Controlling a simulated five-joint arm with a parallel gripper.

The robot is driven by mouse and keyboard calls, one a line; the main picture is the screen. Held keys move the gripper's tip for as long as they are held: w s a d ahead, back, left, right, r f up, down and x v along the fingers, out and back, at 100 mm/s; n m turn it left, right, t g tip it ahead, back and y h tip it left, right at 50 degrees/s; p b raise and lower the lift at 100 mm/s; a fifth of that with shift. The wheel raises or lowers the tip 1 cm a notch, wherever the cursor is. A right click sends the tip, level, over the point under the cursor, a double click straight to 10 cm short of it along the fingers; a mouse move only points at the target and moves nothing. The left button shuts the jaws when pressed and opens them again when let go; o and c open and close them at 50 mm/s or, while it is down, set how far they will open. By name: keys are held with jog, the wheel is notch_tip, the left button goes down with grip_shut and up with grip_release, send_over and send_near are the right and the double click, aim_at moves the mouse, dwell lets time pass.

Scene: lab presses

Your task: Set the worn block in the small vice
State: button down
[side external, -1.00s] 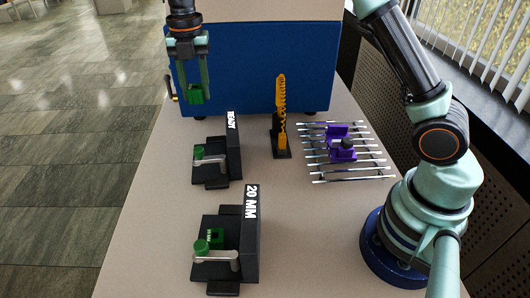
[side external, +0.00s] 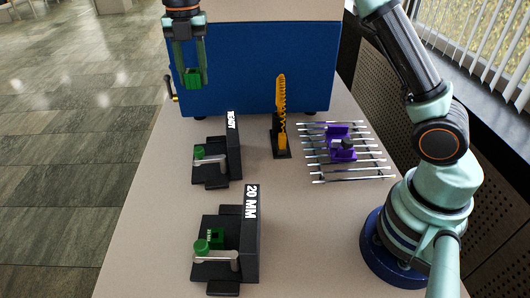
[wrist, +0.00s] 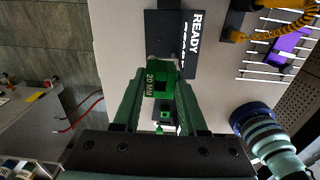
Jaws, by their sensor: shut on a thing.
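My gripper (side external: 191,72) is shut on a green block (side external: 193,80) and holds it in the air, in front of the blue cabinet in the side view. In the wrist view the held block (wrist: 159,82) sits between the fingertips and reads "20 MM". A black vice marked READY (side external: 232,150) stands below, with a green-knobbed grey lever. A larger-looking black vice marked 20 MM (side external: 251,240) stands nearer the side camera, with a similar lever. A second green block (side external: 217,236) is at that vice. I cannot tell which block is worn.
A yellow upright piece (side external: 281,120) on a black base stands right of the READY vice. A rack of metal rods (side external: 350,178) carries purple parts (side external: 343,155). A blue cabinet (side external: 250,65) closes off the back.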

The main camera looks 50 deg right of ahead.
notch_tip(320, 180, up, 3)
jog(key=n, duration=3.5)
send_over(342, 128)
jog(key=s+a, duration=0.1)
jog(key=a, duration=0.2)
notch_tip(342, 128, down, 16)
jog(key=shift+f, duration=0.2)
jog(key=shift+f, duration=0.1)
jog(key=shift+f, duration=3)
